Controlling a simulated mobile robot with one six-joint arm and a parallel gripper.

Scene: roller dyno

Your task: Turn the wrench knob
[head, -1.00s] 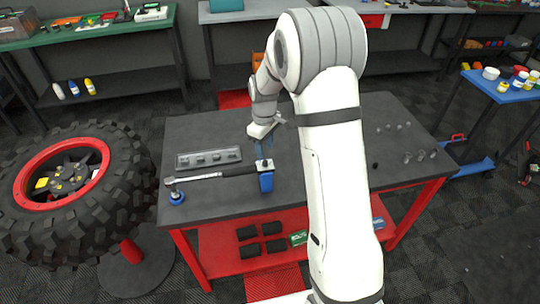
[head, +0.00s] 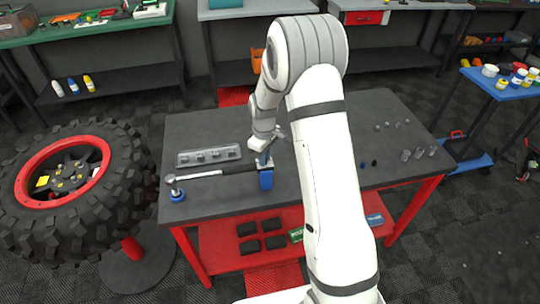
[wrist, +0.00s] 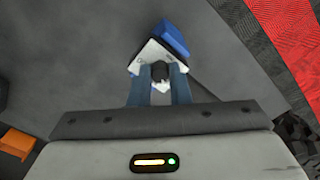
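The wrench (head: 208,174) lies across the dark table, its head end on a round blue stand (head: 177,194) and its black handle end at a blue block (head: 266,180). My gripper (head: 265,160) is at the handle end, over the blue block, and hides part of it. In the wrist view, the small dark wrench knob (wrist: 160,71) is between the fingertips of my gripper (wrist: 160,80). A pale plate (wrist: 148,53) and the blue block (wrist: 174,38) show just past it. The fingers are close on both sides of the knob; I cannot tell whether they press on it.
A grey tray (head: 208,156) with several dark pieces lies behind the wrench. Small clear and dark pieces (head: 406,154) stand on the table's right side. A large tyre (head: 75,190) stands left of the table. The table's front left is clear.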

